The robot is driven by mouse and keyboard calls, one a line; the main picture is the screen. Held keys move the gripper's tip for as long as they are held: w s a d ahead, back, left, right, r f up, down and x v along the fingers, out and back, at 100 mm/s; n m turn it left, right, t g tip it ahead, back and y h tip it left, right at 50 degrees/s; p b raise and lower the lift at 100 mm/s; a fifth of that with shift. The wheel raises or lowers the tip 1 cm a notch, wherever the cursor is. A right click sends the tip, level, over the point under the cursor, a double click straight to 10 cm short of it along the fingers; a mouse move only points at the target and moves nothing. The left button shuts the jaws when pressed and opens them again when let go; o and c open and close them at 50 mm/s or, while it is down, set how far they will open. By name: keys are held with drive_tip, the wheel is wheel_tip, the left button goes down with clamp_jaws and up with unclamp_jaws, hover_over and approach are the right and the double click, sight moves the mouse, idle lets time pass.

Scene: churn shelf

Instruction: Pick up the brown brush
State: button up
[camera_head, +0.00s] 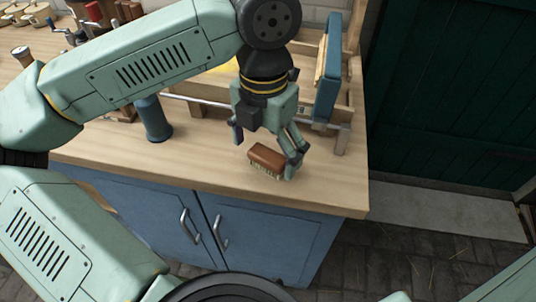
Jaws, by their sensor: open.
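The brown brush (266,157) lies on the light wooden counter (215,178), close to its front edge. It has a brown back on top and pale bristles below. My gripper (267,150) points down over the brush and is open. One finger is to the upper left of the brush, and the other is at its right end. I cannot tell whether that right finger touches the brush.
A blue-grey cylinder (153,119) stands on the counter to the left. A wooden rack with a blue panel (328,70) stands behind and right of my gripper, with a metal rail in front. Blue cabinet doors (262,240) are below.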

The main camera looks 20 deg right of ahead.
sight(265, 158)
drive_tip(key=shift+f, duration=1.5)
drive_tip(key=shift+c, duration=0.2)
drive_tip(key=c, duration=1.3)
drive_tip(key=shift+c, duration=0.2)
drive_tip(key=shift+r, duration=0.15)
drive_tip(key=shift+w+r, duration=0.1)
drive_tip(key=shift+r, duration=0.5)
wheel_tip(265, 158, up, 2)
drive_tip(key=shift+r+b, duration=0.1)
drive_tip(key=shift+b, duration=0.5)
drive_tip(key=s+a+r+b, duration=0.1)
drive_tip(key=s+a+b, duration=0.2)
drive_tip(key=s+a, duration=0.6)
drive_tip(key=a, duration=0.4)
drive_tip(key=shift+s+r, duration=0.2)
drive_tip(key=shift+s, duration=0.2)
